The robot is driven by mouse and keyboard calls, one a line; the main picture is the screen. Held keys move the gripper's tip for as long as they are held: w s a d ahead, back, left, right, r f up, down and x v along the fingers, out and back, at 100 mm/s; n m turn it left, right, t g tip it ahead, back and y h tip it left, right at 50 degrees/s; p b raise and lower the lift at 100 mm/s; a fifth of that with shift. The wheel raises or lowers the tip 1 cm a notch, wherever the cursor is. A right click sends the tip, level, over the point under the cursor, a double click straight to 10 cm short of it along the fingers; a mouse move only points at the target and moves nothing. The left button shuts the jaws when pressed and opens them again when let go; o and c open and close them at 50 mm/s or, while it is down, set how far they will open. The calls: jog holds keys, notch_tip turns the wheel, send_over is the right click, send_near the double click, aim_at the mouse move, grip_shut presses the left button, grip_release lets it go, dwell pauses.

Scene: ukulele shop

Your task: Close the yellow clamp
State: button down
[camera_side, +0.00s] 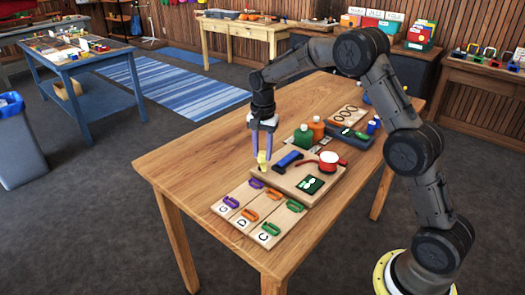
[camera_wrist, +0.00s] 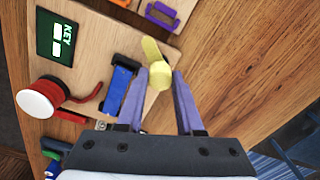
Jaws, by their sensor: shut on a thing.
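The yellow clamp (camera_side: 262,158) is at the far left corner of a raised wooden board (camera_side: 276,180). In the wrist view the yellow clamp (camera_wrist: 152,50) shows a flattened upper part and a rounder end between my fingertips. My gripper (camera_side: 262,153) points down from above with its purple fingers on either side of the clamp. In the wrist view my gripper (camera_wrist: 160,74) is shut on the clamp's rounder end. Whether the clamp itself is open or closed is too small to tell.
A blue object (camera_side: 287,158), a red-and-white round item (camera_side: 328,160) and a green KEY card (camera_side: 309,184) lie on the board. Lettered boards with several coloured clamps are in front. Green (camera_side: 303,137) and orange (camera_side: 316,128) bottles stand behind. The table's left side is clear.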

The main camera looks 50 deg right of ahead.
jog(key=shift+n, duration=0.3)
jog(key=n, duration=0.3)
jog(key=shift+r+n, duration=0.1)
jog(key=shift+n, duration=0.2)
jog(key=n, duration=0.3)
jog(key=shift+n, duration=0.3)
jog(key=n, duration=0.4)
jog(key=shift+n, duration=2)
jog(key=c, duration=0.5)
grip_release()
jog(key=shift+c, duration=0.2)
